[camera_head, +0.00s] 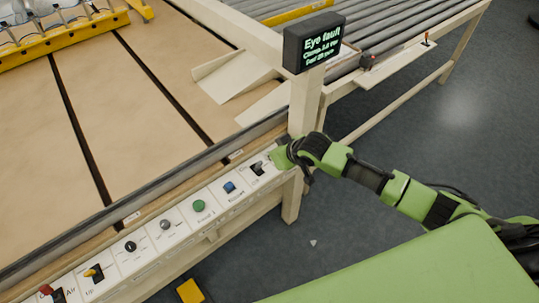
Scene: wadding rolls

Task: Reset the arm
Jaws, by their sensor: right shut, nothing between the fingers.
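My right arm comes in from the right side of the head view. Its right gripper (277,160) is shut and empty, at the right end of a white control panel (180,242). The fingertips are close beside a black lever switch (257,168); I cannot tell whether they touch it. A blue button (229,187) and a green button (199,206) sit further left on the panel. My left gripper is not in view.
A black display (314,43) reading "Eye fault" stands on a wooden post (305,100) just above my gripper. A roller conveyor (375,38) runs behind it. Grey floor (455,125) is open at right. A yellow object (189,291) lies below the panel.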

